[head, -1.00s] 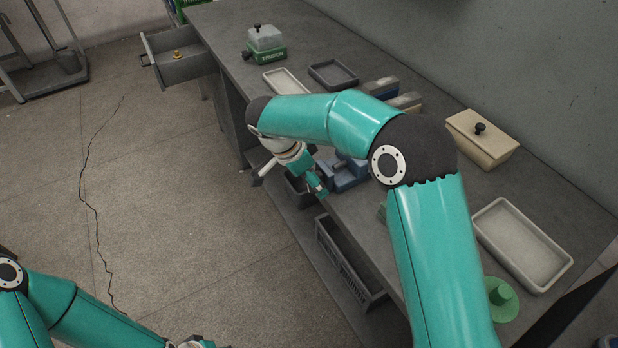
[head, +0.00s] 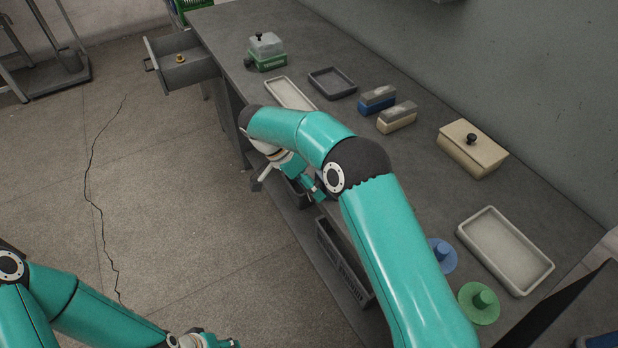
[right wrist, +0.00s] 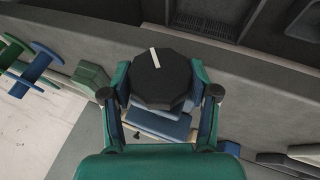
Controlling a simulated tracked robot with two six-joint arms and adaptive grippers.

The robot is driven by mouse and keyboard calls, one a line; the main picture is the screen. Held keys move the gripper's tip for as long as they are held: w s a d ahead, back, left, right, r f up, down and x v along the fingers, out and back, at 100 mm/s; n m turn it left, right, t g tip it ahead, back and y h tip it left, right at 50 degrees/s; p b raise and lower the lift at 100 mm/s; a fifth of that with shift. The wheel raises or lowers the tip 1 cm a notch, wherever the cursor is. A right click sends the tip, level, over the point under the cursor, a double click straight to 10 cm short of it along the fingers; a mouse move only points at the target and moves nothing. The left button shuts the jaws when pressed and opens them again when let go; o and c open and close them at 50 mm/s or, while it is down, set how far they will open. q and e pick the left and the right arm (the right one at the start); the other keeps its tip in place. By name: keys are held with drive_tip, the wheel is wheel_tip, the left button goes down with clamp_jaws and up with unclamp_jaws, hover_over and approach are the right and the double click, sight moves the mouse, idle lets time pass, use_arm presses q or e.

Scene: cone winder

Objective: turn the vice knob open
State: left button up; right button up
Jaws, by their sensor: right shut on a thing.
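The vice knob (right wrist: 160,80) is black and many-sided, with a white mark line on its face pointing up and slightly left in the right wrist view. My right gripper (right wrist: 160,86) is shut on it, one finger on each side. Part of the blue vice (right wrist: 158,124) shows below the knob there. In the head view my right gripper (head: 308,190) is at the bench's front edge; the knob and vice are hidden by my arm. My left gripper (head: 208,341) is at the bottom edge, partly cut off, away from the bench.
An open drawer (head: 182,70) juts out at the far left. Bins sit below the bench front.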

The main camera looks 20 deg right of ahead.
drive_tip(key=shift+w+r+g+p, duration=0.1)
drive_tip(key=shift+w+g+p, duration=0.05)
drive_tip(key=shift+g+p, duration=0.7)
drive_tip(key=o, duration=1.2)
drive_tip(key=shift+c, duration=0.2)
